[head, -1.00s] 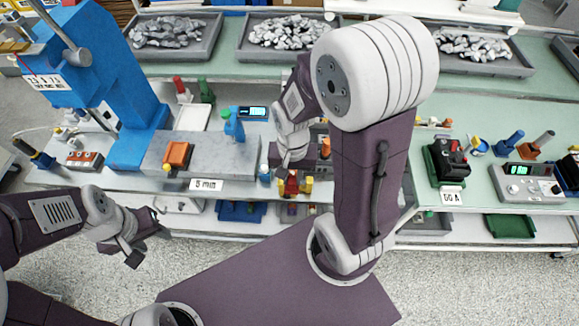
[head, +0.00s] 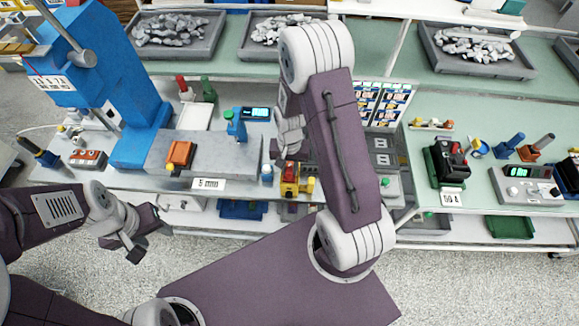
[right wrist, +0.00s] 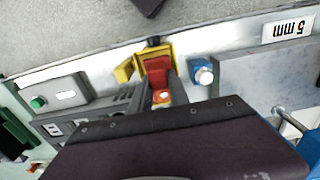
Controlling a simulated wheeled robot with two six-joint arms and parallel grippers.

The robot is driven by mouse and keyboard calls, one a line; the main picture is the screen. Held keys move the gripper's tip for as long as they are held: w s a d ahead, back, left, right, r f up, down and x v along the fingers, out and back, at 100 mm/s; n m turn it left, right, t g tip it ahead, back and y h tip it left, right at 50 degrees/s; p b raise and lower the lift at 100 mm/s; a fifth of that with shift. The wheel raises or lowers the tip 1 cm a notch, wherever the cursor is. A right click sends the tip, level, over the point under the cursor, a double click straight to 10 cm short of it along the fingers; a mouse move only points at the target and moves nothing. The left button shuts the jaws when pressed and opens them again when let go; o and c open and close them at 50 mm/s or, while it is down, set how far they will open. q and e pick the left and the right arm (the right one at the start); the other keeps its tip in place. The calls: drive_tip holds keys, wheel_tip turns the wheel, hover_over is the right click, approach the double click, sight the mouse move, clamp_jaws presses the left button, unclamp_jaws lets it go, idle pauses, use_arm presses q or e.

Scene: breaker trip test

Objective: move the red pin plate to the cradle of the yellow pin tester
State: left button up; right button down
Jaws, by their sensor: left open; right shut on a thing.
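The red pin plate (head: 290,173) is at the front edge of the left bench. In the right wrist view the red plate (right wrist: 156,70) lies between the grey fingers of my right gripper (right wrist: 160,92), which is shut on it. The yellow pin tester (head: 290,190) is right at the plate; its yellow parts also show in the right wrist view (right wrist: 123,73), beside and behind the plate. I cannot tell whether the plate touches the cradle, which is largely hidden. My left gripper (head: 150,243) is open and empty, in front of the bench at the left.
A blue press (head: 125,85) stands at the left. A grey slab (head: 215,150) with an orange block (head: 180,153) lies left of the tester. A small blue-and-white button post (right wrist: 202,72) is close beside the tester. A grey panel with a green button (right wrist: 55,95) is on its other side.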

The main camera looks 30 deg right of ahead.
drive_tip(key=shift+s+f, duration=0.1)
drive_tip(key=c, duration=1.3)
unclamp_jaws()
drive_tip(key=shift+s, duration=0.1)
drive_tip(key=shift+o, duration=0.2)
